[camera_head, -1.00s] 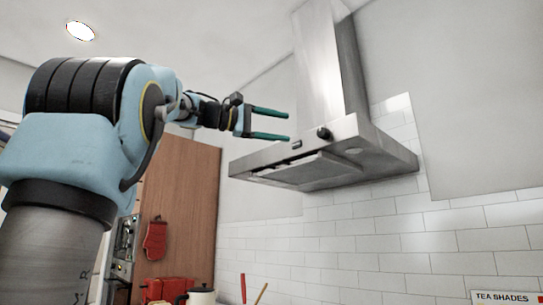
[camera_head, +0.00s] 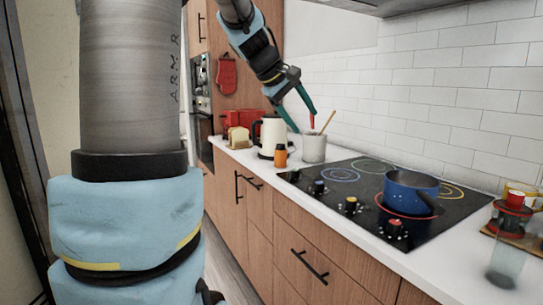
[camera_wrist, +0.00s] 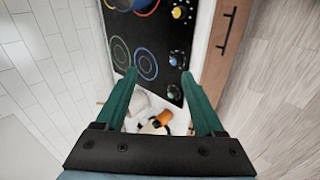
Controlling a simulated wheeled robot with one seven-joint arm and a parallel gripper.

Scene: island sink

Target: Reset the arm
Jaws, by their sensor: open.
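My gripper (camera_head: 302,114) has two green fingers and is open, with nothing between them. In the head view it hangs from my arm at the upper middle, pointing down and to the right. It appears in front of or above the counter near the utensil crock (camera_head: 313,147); whether it touches anything cannot be told from this view. In the wrist view my gripper (camera_wrist: 160,100) shows its fingers spread wide over the counter, with the orange-capped jar (camera_wrist: 163,117) and the black stove seen beyond and between them.
The counter (camera_head: 340,195) holds a white kettle (camera_head: 272,133), an orange jar (camera_head: 281,155), a red toaster (camera_head: 250,117), and a black stove (camera_head: 330,186) with a blue pot (camera_head: 408,190). A glass press (camera_head: 508,245) stands at the right. Cabinets with handles line the front.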

